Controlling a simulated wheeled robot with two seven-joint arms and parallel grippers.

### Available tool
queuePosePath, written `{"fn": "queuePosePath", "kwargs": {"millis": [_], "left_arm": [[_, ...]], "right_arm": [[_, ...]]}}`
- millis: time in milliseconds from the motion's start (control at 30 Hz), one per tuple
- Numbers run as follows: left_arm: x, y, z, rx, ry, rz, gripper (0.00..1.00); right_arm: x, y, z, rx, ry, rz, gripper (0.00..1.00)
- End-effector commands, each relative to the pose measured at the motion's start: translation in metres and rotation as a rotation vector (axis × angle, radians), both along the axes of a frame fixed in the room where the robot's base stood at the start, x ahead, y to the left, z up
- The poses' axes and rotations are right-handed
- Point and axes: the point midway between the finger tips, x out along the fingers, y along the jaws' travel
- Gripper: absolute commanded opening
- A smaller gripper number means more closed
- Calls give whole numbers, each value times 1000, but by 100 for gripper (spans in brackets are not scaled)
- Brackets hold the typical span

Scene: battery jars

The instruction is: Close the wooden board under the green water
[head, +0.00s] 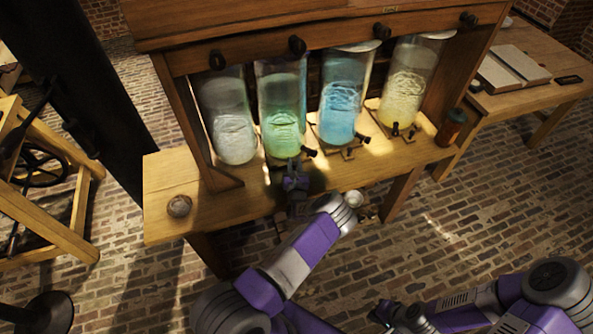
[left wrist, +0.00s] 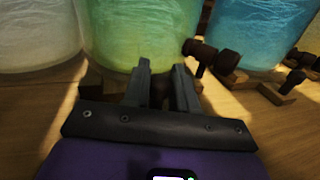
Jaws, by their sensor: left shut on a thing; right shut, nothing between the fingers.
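The jar of green water (head: 282,115) stands second from the left on the wooden bench and fills the top middle of the left wrist view (left wrist: 130,35). A wooden board (left wrist: 97,82) shows below its base, partly covered by my fingers; in the head view my gripper mostly hides it. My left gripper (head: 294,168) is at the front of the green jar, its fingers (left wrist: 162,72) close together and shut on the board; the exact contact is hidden. My right gripper (head: 388,312) is shut and empty, low at the bottom right, away from the bench.
Jars of white (head: 230,125), blue (head: 342,100) and yellow (head: 405,85) liquid stand alongside. A dark tap (left wrist: 198,52) sits right of my left fingers. A round object (head: 179,206) lies at the bench's left end, a small jar (head: 451,127) at its right.

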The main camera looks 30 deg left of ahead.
Motion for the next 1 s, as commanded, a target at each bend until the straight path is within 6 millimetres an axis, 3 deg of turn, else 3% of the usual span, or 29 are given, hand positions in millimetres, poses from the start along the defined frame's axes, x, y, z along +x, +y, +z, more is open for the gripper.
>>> {"fn": "queuePosePath", "kwargs": {"millis": [133, 167, 300, 633, 1000], "left_arm": [[0, 3, 4, 9, -2, 6, 0], [0, 4, 4, 9, -2, 6, 28], [0, 3, 4, 8, -2, 5, 46], [-4, -1, 3, 4, -1, 3, 46], [-50, -33, 4, 7, 1, 3, 46]], "right_arm": [[0, 0, 1, 0, -1, 0, 0], [0, 0, 1, 0, -1, 0, 0], [0, 0, 1, 0, -1, 0, 0], [0, 0, 3, 0, -1, 0, 0], [0, 0, 16, 0, -1, 0, 0]]}}
